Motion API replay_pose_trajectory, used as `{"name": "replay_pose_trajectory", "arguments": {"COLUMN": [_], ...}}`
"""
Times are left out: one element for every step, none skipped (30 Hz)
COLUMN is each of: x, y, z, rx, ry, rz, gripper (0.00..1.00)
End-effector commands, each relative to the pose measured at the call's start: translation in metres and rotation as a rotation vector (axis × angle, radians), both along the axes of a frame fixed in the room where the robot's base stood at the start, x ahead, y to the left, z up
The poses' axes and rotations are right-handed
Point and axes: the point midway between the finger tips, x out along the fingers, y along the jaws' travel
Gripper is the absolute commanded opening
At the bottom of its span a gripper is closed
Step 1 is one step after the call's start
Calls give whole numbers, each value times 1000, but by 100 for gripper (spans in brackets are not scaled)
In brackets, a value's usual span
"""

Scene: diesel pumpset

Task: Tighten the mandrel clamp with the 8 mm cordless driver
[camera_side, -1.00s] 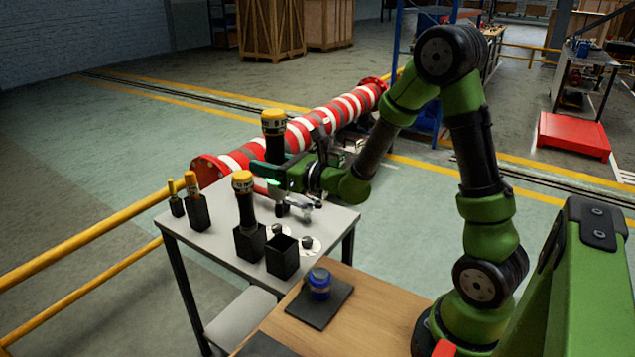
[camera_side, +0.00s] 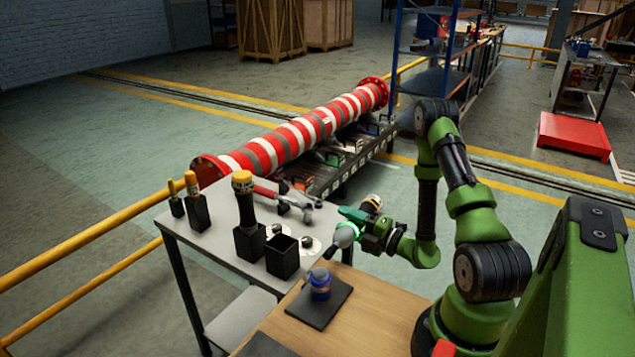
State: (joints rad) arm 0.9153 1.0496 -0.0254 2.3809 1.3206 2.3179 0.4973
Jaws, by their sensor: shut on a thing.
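My gripper (camera_side: 352,222) is at the right of the grey table, above the gap by the wooden bench. It is shut on a driver with a yellow-and-white cap (camera_side: 373,201), now tilted far over; its rounded grey end (camera_side: 344,238) points to the lower left. Its size marking cannot be read. A blue round fixture (camera_side: 319,287) with a grey top sits on a dark plate (camera_side: 310,314) on the bench; it may be the mandrel clamp. The held driver is above and right of it, apart. A second yellow-capped driver (camera_side: 245,195) stands upright in a black holder (camera_side: 250,245).
An empty black square holder (camera_side: 282,260) stands beside the filled one on the grey table (camera_side: 215,245). Smaller yellow-topped tools (camera_side: 193,185) stand at its left; a red-handled tool (camera_side: 268,192) lies at the back. A red-and-white striped pipe (camera_side: 290,140) lies behind.

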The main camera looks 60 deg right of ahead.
Motion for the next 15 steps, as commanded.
{"name": "replay_pose_trajectory", "arguments": {"x": [0, 0, 0, 0, 0, 0, 0, 0, 0, 0, 0, 0, 0, 0, 0], "y": [0, 0, 0, 0, 0, 0, 0, 0, -1, 0, 2, 4, 6, 8, 12], "z": [0, 1, 1, 1, 1, 1, 1, 1, 1, 1, 1, 1, 1, 1, 1], "rx": [1, 1, 0, -1, -1, -2, -2, -2, 0, 1, 1, 1, 2, 2, 2], "ry": [-2, -2, -2, -2, -2, -2, -2, -2, -2, -2, -2, -2, -2, -2, -2], "rz": [0, 0, 0, 0, 1, 1, 1, 0, 0, 1, 1, 1, 1, 1, 1], "gripper": [0, 0, 0, 0, 0, 0, 0, 0, 0, 0, 0, 0, 0, 0, 0]}}
